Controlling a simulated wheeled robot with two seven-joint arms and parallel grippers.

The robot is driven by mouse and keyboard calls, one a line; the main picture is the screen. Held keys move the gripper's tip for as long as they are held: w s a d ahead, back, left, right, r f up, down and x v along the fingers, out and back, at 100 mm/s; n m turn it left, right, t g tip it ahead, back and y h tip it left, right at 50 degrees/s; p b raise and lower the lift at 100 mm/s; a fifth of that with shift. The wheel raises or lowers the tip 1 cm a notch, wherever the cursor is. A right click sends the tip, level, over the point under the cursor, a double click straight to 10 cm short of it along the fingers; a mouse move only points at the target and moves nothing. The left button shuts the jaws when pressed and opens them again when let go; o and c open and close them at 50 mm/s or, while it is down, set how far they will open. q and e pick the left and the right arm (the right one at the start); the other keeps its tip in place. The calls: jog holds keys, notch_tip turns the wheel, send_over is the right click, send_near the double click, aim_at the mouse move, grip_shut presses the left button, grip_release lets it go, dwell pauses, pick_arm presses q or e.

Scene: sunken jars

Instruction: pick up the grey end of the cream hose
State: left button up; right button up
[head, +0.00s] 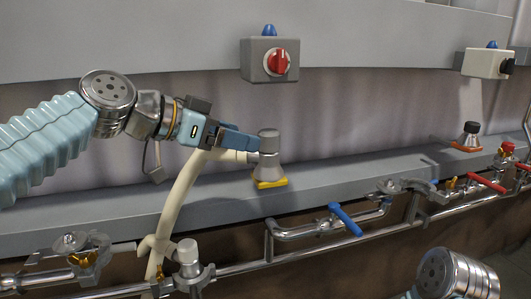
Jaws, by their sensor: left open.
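The cream hose (181,193) rises from the pipes at the lower left, bends right and runs behind my left gripper. Its grey end (268,143) is an upright grey cylinder above a grey cone with a yellow base (270,184) on the ledge. My left gripper (253,147) is open, with its blue fingers pointing right at the grey end. One finger shows clearly; the other is mostly hidden, so I cannot tell whether they touch or straddle the end. My right wrist shows at the lower right, its gripper out of view.
The grey ledge (340,187) runs across the view. Below it are metal pipes with a blue-handled valve (345,219) and red handles (487,182). A grey box with a red knob (270,60) hangs above the grey end. A black-capped fitting (469,135) stands farther right.

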aim_at(267, 142)
pick_arm(q)
jog(key=x, duration=0.7)
jog(key=shift+w+d+f+p, duration=0.1)
jog(key=shift+d+f+p, duration=0.1)
jog(key=shift+d+p, duration=0.1)
jog(key=c, duration=1.2)
jog(key=shift+o, duration=0.2)
jog(key=shift+r, duration=0.15)
